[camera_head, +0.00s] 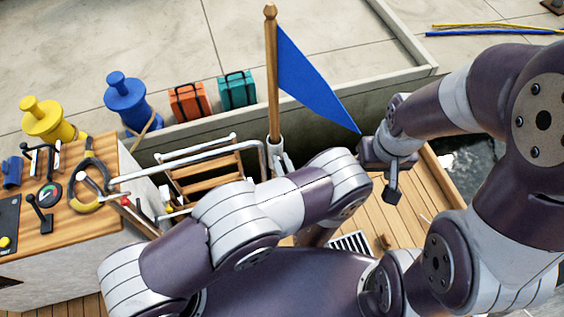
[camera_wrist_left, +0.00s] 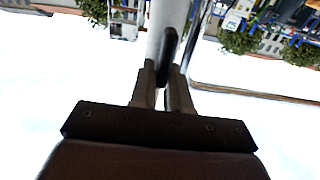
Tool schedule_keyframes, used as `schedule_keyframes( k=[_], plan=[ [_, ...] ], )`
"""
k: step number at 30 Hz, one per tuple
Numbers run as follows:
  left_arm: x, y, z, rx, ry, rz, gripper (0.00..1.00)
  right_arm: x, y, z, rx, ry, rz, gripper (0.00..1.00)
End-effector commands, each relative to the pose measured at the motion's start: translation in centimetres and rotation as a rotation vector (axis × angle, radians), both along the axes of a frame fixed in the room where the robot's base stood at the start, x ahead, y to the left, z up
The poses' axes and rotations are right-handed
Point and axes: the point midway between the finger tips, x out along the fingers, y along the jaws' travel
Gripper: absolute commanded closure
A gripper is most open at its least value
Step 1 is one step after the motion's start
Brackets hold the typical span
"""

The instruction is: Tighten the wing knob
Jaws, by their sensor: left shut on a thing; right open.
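In the left wrist view a dark, flat wing knob (camera_wrist_left: 168,52) stands against a white post (camera_wrist_left: 163,20). My left gripper (camera_wrist_left: 163,90) has its two fingers closed on the lower end of the wing knob. In the head view the left gripper and the knob are hidden behind my own left arm. A wooden staff (camera_head: 272,80) with a blue flag (camera_head: 308,83) stands upright in a white socket (camera_head: 275,144). My right gripper (camera_head: 393,190) is open and empty above the wooden deck, to the right of the staff.
A console (camera_head: 85,222) with levers stands at the left. White rails (camera_head: 190,165) and a wooden ladder (camera_head: 205,178) lie between it and the staff. The quay (camera_head: 150,50) holds bollards and two small cases. Wooden deck (camera_head: 432,185) shows at the right.

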Motion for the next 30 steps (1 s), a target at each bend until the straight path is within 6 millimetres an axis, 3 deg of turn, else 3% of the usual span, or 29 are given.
schedule_keyframes(
  k=[11, 30],
  plan=[
    [0.2, -0.4, -0.1, 0.172, 0.057, 0.0, 1.0, 0.0, 0.0, -0.3, 0.0, 0.0, 0.0, 0.42],
    [0.5, -1.7, -0.9, 0.745, 0.244, 0.0, 1.0, 0.0, 0.0, -1.3, 0.0, 0.0, 0.0, 0.42]
  ],
)
